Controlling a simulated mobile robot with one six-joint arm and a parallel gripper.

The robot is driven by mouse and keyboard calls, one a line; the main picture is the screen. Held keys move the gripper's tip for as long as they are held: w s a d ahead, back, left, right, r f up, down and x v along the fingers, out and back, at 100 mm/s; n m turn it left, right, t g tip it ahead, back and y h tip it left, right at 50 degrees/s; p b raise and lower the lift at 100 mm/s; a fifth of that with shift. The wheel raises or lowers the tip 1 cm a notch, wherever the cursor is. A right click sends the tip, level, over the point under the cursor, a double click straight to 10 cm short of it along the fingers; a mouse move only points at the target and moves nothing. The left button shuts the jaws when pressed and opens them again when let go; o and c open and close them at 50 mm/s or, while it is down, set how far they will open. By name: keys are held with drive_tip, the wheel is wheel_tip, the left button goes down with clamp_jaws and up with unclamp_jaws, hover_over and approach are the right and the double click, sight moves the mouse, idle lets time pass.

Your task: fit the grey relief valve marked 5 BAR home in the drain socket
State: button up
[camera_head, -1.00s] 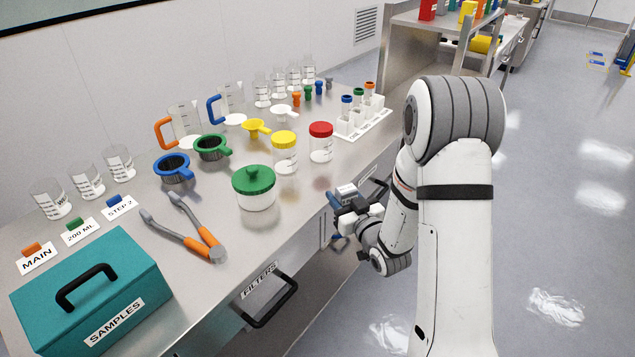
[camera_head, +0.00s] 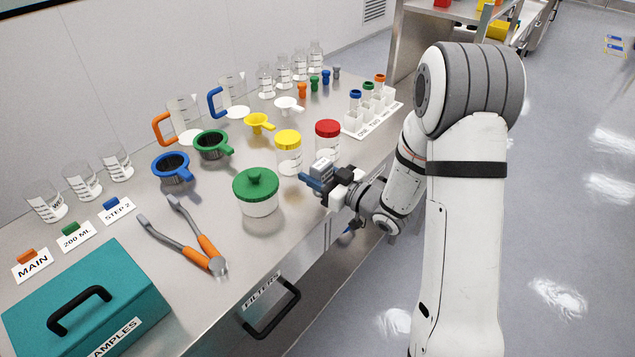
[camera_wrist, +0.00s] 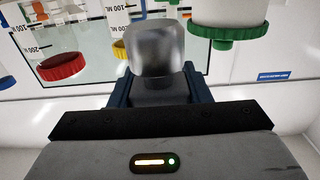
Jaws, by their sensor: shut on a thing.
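My gripper (camera_head: 316,172) has blue fingers and is over the front edge of the bench, right of the green-lidded jar. In the wrist view my gripper (camera_wrist: 158,88) is shut on a grey, rounded cylindrical piece (camera_wrist: 154,48). No 5 BAR mark is readable on it, so I cannot tell if it is the relief valve. A small grey piece (camera_head: 336,72) stands at the back of the bench, beside orange, green and blue ones; its mark is also unreadable. I cannot make out the drain socket in either view.
Near my gripper stand a green-lidded jar (camera_head: 256,192), a yellow-lidded jar (camera_head: 289,158) and a red-lidded jar (camera_head: 327,130). A white tube rack (camera_head: 372,118) is behind. Orange-handled pliers (camera_head: 190,240) and a teal SAMPLES box (camera_head: 130,295) lie left. The floor (camera_head: 560,240) at right is clear.

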drive_tip(key=shift+w+f, duration=0.1)
drive_tip(key=shift+f, duration=1.5)
drive_tip(key=shift+f, duration=0.1)
drive_tip(key=shift+f, duration=0.1)
drive_tip(key=o, duration=1.3)
